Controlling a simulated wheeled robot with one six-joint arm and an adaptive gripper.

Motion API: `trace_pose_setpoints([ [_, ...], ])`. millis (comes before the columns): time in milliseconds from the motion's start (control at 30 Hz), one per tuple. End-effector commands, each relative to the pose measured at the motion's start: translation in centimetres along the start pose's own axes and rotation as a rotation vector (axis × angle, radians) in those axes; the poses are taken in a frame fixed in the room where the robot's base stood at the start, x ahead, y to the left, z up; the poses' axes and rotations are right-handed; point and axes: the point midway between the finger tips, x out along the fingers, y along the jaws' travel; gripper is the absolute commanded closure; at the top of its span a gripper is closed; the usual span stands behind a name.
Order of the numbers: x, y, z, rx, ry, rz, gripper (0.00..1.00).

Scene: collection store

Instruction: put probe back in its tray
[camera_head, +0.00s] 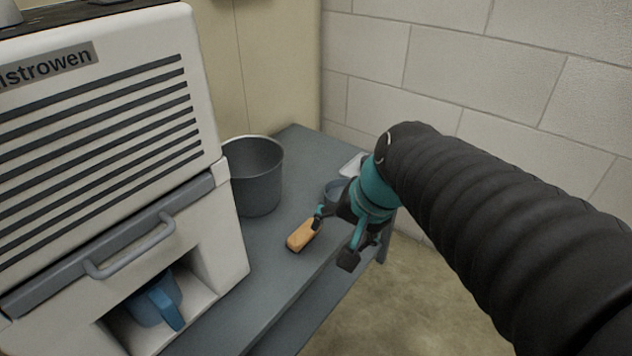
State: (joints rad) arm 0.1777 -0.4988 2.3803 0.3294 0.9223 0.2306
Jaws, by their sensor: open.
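My gripper (333,241), teal and black, is open above the right edge of the grey table (262,292), its fingers spread and pointing down. An orange-tan block (301,236) with a dark underside lies on the table, just left of the left fingertip; I cannot tell whether they touch. I cannot make out a probe for certain in this view. No tray is clearly recognisable; a small white item (352,164), partly hidden behind my gripper, could be part of one, but I cannot tell.
A grey bucket (256,178) stands left of my gripper. A blue-grey round container (334,189) is partly hidden behind the gripper. A large white machine (90,150) fills the left, with a blue handled vessel (158,302) in its niche. A block wall (480,90) is behind.

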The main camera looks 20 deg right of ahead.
Motion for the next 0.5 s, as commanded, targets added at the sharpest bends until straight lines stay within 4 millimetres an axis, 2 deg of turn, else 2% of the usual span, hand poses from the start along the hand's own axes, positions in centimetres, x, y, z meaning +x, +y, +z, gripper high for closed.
trace_pose_setpoints([
  [33, -0.7, 0.3, 1.4, -0.123, 0.029, 0.024, 0.25],
  [200, -2.0, 2.0, 3.7, -0.443, 0.104, 0.109, 0.25],
  [333, -2.5, 2.8, 4.4, -0.573, 0.136, 0.148, 0.25],
  [500, -2.6, 3.1, 4.6, -0.616, 0.145, 0.163, 0.25],
])
